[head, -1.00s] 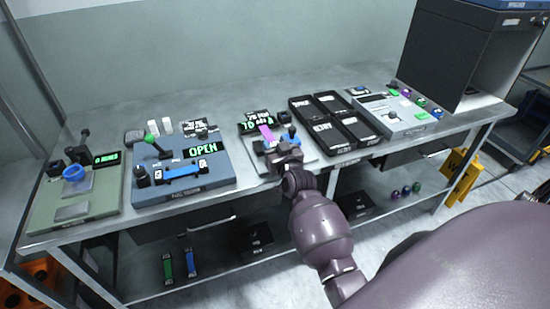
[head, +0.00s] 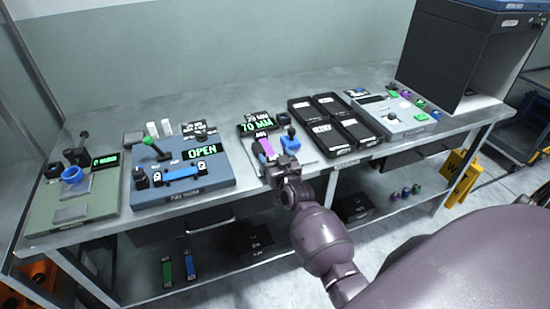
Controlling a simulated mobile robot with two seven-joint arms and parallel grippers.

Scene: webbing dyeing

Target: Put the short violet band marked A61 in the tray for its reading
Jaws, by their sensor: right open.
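The short violet band (head: 267,147) lies on the small grey measuring device near the table's middle; its mark cannot be read. The device's green display (head: 257,127) appears to read 70 MM. A blue block (head: 290,143) stands on the device just right of the band. My right gripper (head: 274,172) is open at the device's front edge, just nearer than the band; its fingertips are small and partly hidden by the wrist. Several black trays (head: 322,134) stand right of the device, with white labels too small to read. My left gripper is out of view.
Left of the device is a blue puller (head: 222,171) with an OPEN display and a blue band across it. A grey-green station (head: 103,207) stands further left. A grey control box (head: 413,128) is right of the trays. Bare tabletop lies behind them.

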